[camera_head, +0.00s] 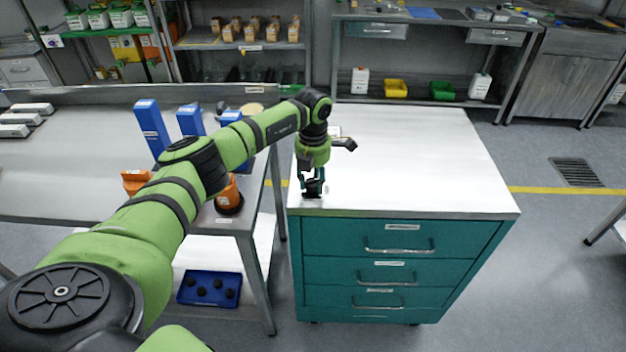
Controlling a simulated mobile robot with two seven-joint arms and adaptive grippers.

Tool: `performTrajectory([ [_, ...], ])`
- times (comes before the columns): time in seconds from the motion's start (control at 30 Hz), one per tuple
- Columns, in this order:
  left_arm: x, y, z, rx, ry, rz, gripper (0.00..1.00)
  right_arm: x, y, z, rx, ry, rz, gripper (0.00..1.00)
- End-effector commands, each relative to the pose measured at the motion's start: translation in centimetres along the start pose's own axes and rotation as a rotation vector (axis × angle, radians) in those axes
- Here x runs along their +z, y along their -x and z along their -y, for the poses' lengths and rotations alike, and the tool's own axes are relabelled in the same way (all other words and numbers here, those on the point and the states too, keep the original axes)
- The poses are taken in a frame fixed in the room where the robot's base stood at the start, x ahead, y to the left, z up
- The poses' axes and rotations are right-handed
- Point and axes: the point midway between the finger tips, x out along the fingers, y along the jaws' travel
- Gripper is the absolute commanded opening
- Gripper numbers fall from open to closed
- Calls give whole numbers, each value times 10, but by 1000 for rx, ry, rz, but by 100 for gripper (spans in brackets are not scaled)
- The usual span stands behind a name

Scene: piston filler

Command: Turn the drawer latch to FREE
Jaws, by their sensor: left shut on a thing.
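The drawer cabinet (390,238) is teal with a white top and several drawers with bar handles. The drawers look closed. A small black latch knob (312,194) stands on the cabinet top near its front left corner. My left gripper (312,182) points down over that corner, with its fingers shut on the black knob. The fingers hide part of the knob, and its marking is too small to read. My right gripper is not in view.
A grey table (235,222) with blue bins (151,130) and an orange part (229,195) stands left of the cabinet. A blue tray (209,302) lies on the shelf below. Most of the white cabinet top (430,160) is clear.

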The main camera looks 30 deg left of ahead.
Motion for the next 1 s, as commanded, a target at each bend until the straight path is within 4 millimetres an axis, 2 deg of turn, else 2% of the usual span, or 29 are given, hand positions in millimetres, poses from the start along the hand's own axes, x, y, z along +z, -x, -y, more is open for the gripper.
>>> performTrajectory([
  [0.7, -1, 0, 1, 0, 679, -4, 5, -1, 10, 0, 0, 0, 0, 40],
  [1.0, -1, 0, 1, 1, 912, -5, 5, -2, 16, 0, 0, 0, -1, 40],
])
